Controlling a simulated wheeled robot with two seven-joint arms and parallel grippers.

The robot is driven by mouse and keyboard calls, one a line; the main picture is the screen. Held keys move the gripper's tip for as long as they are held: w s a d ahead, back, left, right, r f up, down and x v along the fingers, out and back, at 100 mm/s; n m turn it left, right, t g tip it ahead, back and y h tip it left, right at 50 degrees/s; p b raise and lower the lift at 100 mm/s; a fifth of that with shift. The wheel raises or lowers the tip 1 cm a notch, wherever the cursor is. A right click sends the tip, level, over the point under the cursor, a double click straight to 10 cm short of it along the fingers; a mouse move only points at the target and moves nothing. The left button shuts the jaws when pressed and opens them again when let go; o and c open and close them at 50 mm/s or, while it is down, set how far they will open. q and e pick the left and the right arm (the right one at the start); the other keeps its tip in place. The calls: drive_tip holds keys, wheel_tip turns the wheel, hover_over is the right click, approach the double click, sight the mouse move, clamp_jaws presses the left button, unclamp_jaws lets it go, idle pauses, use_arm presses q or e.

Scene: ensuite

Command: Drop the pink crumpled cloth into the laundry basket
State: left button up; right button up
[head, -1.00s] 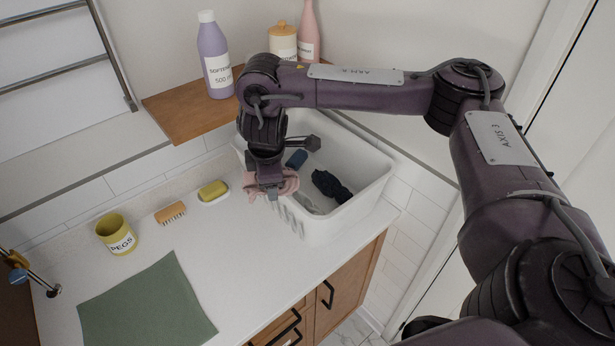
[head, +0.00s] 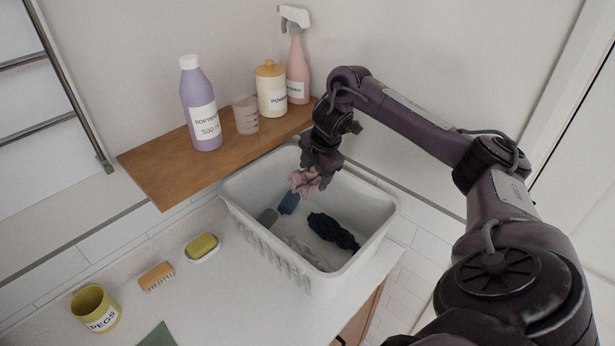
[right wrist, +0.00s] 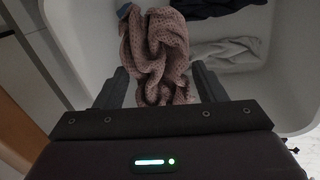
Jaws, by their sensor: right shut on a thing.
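The pink crumpled cloth (head: 305,181) hangs from my right gripper (head: 318,172), which is shut on it. The gripper is over the back part of the white laundry basket (head: 347,274), and the cloth appears to hang above the basket's inside. In the right wrist view the cloth (right wrist: 156,50) bunches between the two fingers (right wrist: 162,88), with the basket's pale inside beyond it. The basket holds a dark crumpled cloth (head: 333,231), a blue item (head: 289,203), a grey item (head: 268,216) and a pale grey cloth (head: 308,252). My left gripper is not in view.
A wooden shelf (head: 165,178) behind the basket carries a purple softener bottle (head: 203,110), a clear cup (head: 246,115), a powder jar (head: 271,95) and a pink spray bottle (head: 298,70). A soap dish (head: 203,248), brush (head: 156,275) and yellow pegs pot (head: 95,308) stand on the counter.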

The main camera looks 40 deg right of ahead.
wheel_tip(320, 180, down, 4)
drive_tip(key=shift+r+b, duration=0.15)
drive_tip(key=shift+b, duration=1.05)
drive_tip(key=shift+w+f+b, duration=0.2)
drive_tip(key=shift+f+b, duration=0.25)
drive_tip(key=shift+s, duration=0.15)
drive_tip(key=o, duration=1)
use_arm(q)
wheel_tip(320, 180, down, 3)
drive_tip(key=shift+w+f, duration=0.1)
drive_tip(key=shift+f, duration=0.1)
use_arm(e)
drive_tip(key=shift+r, duration=0.1)
